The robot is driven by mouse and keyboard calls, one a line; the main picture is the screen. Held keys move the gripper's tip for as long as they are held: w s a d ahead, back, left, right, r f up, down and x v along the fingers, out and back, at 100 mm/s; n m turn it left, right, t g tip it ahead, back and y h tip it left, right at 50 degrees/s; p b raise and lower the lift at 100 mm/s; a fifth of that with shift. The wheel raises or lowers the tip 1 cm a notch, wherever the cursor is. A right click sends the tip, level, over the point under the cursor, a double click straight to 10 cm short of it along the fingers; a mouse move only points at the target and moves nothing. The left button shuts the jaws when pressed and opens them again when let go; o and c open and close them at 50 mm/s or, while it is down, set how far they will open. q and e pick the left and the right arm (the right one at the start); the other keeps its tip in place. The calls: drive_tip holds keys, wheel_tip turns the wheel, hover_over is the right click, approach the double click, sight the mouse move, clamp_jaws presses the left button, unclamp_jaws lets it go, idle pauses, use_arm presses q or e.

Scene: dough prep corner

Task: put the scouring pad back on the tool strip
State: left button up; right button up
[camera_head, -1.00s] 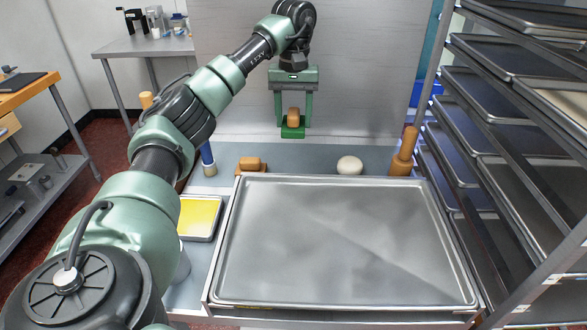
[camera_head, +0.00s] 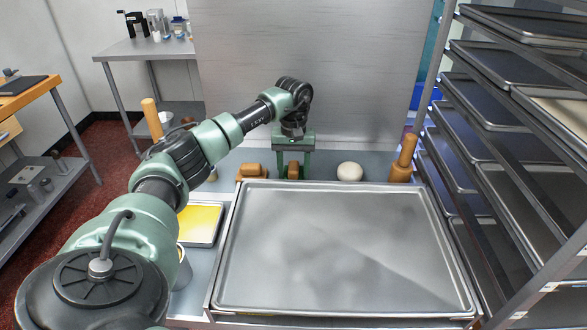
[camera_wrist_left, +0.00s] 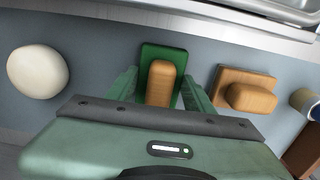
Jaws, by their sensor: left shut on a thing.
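The scouring pad is a green rectangle with a rounded wooden grip. In the head view its grip (camera_head: 293,169) shows between the fingers of my left gripper (camera_head: 293,173), just behind the big tray. In the left wrist view, the green pad (camera_wrist_left: 162,52) lies between the fingers of my left gripper (camera_wrist_left: 158,90), which is shut on the grip. The tool strip seems to be the blue-grey ledge (camera_head: 326,164) behind the tray; it also shows in the left wrist view (camera_wrist_left: 100,48). The pad is low over it; I cannot tell whether it touches. My right gripper is out of view.
A wooden-handled block tool (camera_head: 250,172) stands left of the pad, and a pale round dough ball (camera_head: 350,171) right of it. A wooden pin (camera_head: 403,158) stands further right. A large metal tray (camera_head: 340,250) lies in front. A tray rack (camera_head: 490,150) borders the right side.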

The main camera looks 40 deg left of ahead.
use_arm(q)
drive_tip(key=shift+f, duration=0.1)
drive_tip(key=o, duration=1.5)
drive_tip(key=shift+o, duration=0.2)
